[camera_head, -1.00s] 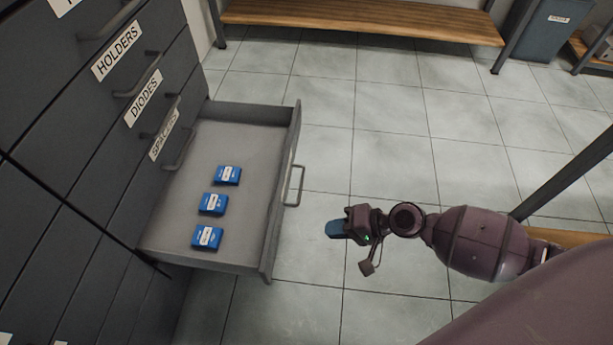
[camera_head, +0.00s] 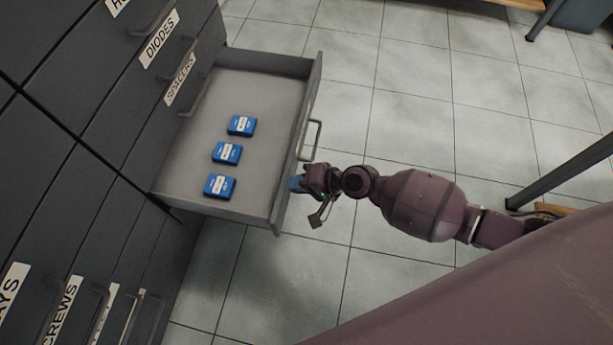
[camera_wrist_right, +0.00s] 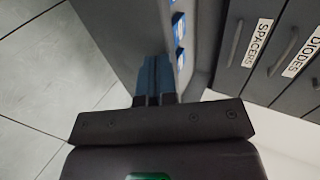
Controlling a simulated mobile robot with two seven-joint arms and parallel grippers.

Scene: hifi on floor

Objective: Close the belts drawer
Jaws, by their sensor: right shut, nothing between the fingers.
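The open drawer (camera_head: 232,150) sticks out from the dark cabinet, below the drawer labelled SPACERS. Its own label is hidden from me. Three blue boxes lie in it: a far one (camera_head: 241,125), a middle one (camera_head: 227,152) and a near one (camera_head: 220,186). The drawer's handle (camera_head: 314,140) is on its front. My right gripper (camera_head: 296,184) is shut and empty, with its blue fingertips at the drawer front, just nearer than the handle. I cannot tell whether they touch. The fingers (camera_wrist_right: 154,80) also show in the right wrist view, pointing toward the drawer front (camera_wrist_right: 125,35). My left gripper is not in view.
The closed SPACERS drawer (camera_head: 190,95) and others fill the cabinet above. More labelled drawers stand at lower left. The tiled floor (camera_head: 420,90) right of the drawer is clear. A dark metal leg (camera_head: 560,175) stands at the right.

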